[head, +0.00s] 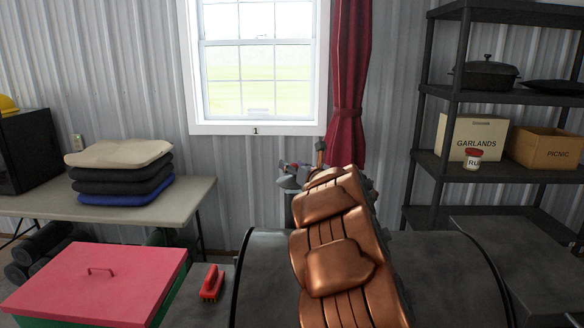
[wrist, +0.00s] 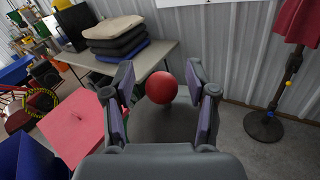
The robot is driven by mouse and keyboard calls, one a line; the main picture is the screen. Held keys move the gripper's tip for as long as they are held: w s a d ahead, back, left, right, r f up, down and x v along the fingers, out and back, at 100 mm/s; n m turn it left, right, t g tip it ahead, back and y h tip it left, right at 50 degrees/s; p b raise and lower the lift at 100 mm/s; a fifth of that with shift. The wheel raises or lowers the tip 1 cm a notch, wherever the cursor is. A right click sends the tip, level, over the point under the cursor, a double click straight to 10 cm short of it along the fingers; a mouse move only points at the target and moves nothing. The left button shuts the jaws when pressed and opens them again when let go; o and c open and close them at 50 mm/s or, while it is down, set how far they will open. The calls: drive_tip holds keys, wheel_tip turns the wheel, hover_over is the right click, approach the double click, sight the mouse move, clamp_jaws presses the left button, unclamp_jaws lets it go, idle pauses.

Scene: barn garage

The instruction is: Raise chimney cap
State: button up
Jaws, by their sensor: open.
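A red ball-shaped knob (wrist: 161,87) shows in the wrist view, between the tips of my gripper (wrist: 158,78). Below it is a dark grey rounded surface (wrist: 165,122), which looks like the chimney cap; its edges are partly hidden by my gripper. My gripper is open, with a finger on each side of the knob and visible gaps to both. In the head view my gripper (head: 291,178) is small and partly behind my copper-coloured arm. The grey barrel-shaped body (head: 262,275) lies below my arm. The knob cannot be made out clearly there.
A table (head: 190,200) with stacked cushions (head: 120,180) stands at left, behind a box with a red lid (head: 100,285) and a red brush (head: 212,283). Dark shelves (head: 490,97) stand at right. A dark red curtain (head: 347,90) hangs beside the window behind my arm.

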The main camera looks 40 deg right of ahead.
drive_tip(key=s+a, duration=0.1)
drive_tip(key=s, duration=1.1)
drive_tip(key=shift+a, duration=0.3)
